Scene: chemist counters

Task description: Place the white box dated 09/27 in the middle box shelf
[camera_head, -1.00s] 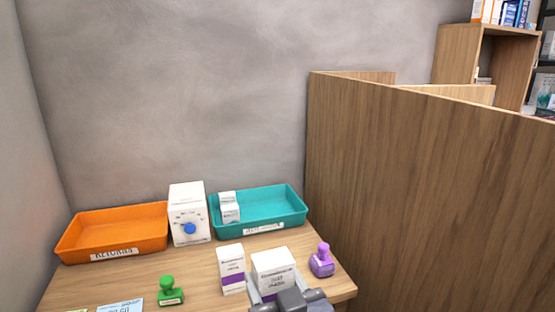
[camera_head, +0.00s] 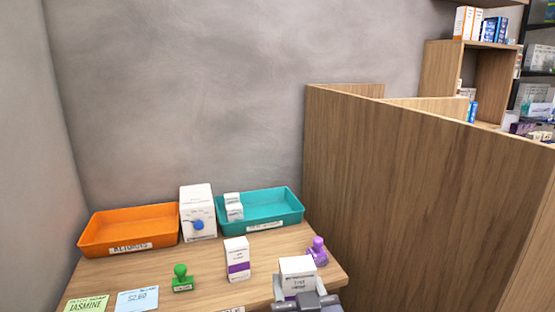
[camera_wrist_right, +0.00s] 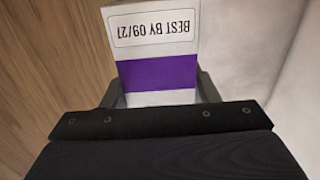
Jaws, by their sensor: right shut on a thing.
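My right gripper (camera_head: 304,300) is shut on a white box (camera_head: 297,268) at the front right of the counter. In the right wrist view the box (camera_wrist_right: 155,35) has a purple band and a label reading "BEST BY 09/27", upside down, between the fingers. Whether its base clears the counter is hidden in the head view. Another white box with a purple band (camera_head: 237,259) stands upright on the counter to its left. A wooden box shelf (camera_head: 448,78) stands at the upper right; I cannot tell whether it is the middle one. My left gripper is not in view.
An orange tray (camera_head: 98,242) and a teal tray (camera_head: 287,206) with small white boxes sit at the back. A white box with a blue dial (camera_head: 196,208) stands between them. Green (camera_head: 181,277) and purple (camera_head: 317,250) stamps stand in front. A tall wooden partition (camera_head: 390,190) borders the right.

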